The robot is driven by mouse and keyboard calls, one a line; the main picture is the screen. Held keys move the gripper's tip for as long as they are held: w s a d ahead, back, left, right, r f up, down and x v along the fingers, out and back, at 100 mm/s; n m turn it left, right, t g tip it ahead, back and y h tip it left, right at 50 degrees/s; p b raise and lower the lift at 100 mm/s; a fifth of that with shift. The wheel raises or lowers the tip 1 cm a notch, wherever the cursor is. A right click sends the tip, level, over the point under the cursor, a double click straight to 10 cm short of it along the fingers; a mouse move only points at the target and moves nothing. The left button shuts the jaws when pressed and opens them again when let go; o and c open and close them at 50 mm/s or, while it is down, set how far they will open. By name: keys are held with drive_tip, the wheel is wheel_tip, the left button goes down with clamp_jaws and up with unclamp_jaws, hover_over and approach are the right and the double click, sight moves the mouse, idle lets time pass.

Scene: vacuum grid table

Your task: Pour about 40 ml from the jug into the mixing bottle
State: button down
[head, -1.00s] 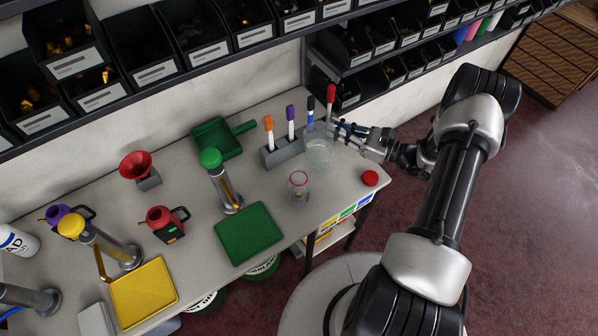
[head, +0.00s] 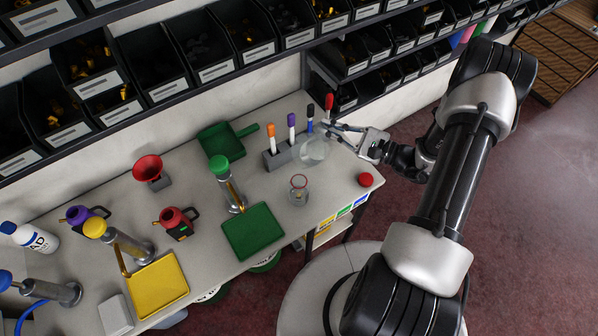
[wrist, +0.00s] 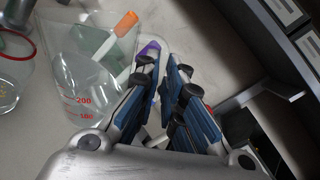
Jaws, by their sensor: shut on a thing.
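The clear jug (head: 313,150) is held by its right side in my gripper (head: 334,128) and appears lifted a little above the table in front of the marker stand. In the wrist view the jug (wrist: 88,90) shows red 100 and 200 marks and clear liquid inside. My gripper's blue-padded fingers (wrist: 160,90) are closed at its side; the exact grip point is hard to see. The mixing bottle (head: 298,192), clear with a red rim, stands uncapped on the table at the jug's lower left. It shows partly at the wrist view's left edge (wrist: 10,88).
A marker stand (head: 278,159) with several markers is close behind the jug. A round red cap (head: 366,179) lies near the table's right edge. A green tray (head: 254,231) and a green-topped cylinder (head: 232,190) stand left of the bottle. Shelf bins (head: 345,95) overhang the back.

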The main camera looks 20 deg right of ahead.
drive_tip(key=shift+s+a+r+n+p, duration=0.3)
drive_tip(key=shift+r+n, duration=0.15)
drive_tip(key=shift+r, duration=0.1)
drive_tip(key=shift+s+a+r+n+p, duration=0.15)
drive_tip(key=shift+r+n+p, duration=0.15)
drive_tip(key=shift+r+n, duration=0.2)
drive_tip(key=shift+s+a+r+n+p, duration=0.3)
drive_tip(key=shift+r+n, duration=0.15)
drive_tip(key=shift+r, duration=0.1)
drive_tip(key=shift+s+a+r+n+p, duration=0.2)
drive_tip(key=shift+s+r+n+p, duration=0.1)
drive_tip(key=shift+r+n, duration=0.2)
drive_tip(key=shift+s+a+r+n+p, duration=0.2)
drive_tip(key=shift+r+n+p, duration=0.1)
drive_tip(key=shift+r+n, duration=0.2)
drive_tip(key=shift+w+d, duration=0.25)
drive_tip(key=shift+w, duration=0.1)
idle(0.4)
drive_tip(key=shift+r+n, duration=0.15)
drive_tip(key=shift+n, duration=0.25)
idle(1.2)
drive_tip(key=w+d+f+m+b, duration=0.3)
drive_tip(key=f+m+b, duration=0.1)
drive_tip(key=f+m, duration=0.2)
drive_tip(key=shift+w+f+m, duration=0.25)
drive_tip(key=shift+m, duration=0.15)
drive_tip(key=shift+d, duration=0.1)
idle(1.5)
